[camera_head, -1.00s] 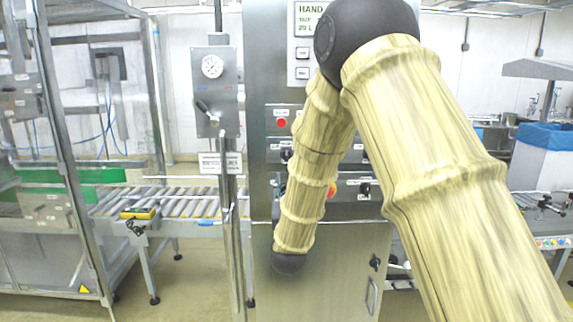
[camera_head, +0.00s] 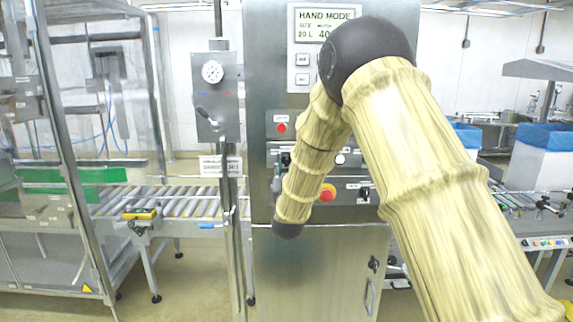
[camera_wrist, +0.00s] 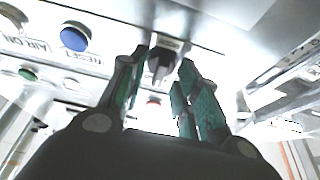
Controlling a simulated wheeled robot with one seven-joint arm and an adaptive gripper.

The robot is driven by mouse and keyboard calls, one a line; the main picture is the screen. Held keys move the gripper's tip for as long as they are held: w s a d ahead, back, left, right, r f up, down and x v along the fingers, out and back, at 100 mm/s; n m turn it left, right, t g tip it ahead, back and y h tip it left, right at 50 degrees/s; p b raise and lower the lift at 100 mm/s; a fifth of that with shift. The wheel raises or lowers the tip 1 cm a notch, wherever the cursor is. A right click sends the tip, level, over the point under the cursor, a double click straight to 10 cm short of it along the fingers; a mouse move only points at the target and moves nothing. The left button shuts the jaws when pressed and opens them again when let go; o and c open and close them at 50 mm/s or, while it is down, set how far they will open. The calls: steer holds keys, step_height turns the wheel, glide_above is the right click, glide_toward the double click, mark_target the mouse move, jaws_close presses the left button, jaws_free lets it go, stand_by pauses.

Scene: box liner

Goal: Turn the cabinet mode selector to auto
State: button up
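The cabinet (camera_head: 322,255) is a steel control cabinet with a display (camera_head: 325,24) reading HAND MODE. In the wrist view a dark selector knob (camera_wrist: 159,68) on a pale plate sits between the tips of my gripper (camera_wrist: 164,62). The green-padded fingers are apart, one on each side of the knob. I cannot tell whether either finger touches it, and its label is not readable. In the head view my arm covers part of the control panel, and my gripper is hidden. A black selector (camera_head: 364,192) shows right of the arm; I cannot tell which selector is the mode one.
A blue button (camera_wrist: 75,37) marked RESET and a green button (camera_wrist: 28,74) lie left of the fingers. A red stop button (camera_head: 327,193) and another red button (camera_head: 282,128) are close to my arm. A roller conveyor (camera_head: 170,203) and gauge post (camera_head: 213,73) stand left.

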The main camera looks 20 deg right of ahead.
steer(key=shift+c, duration=0.4)
steer(key=c, duration=0.6)
steer(key=shift+r, duration=0.15)
jaws_close()
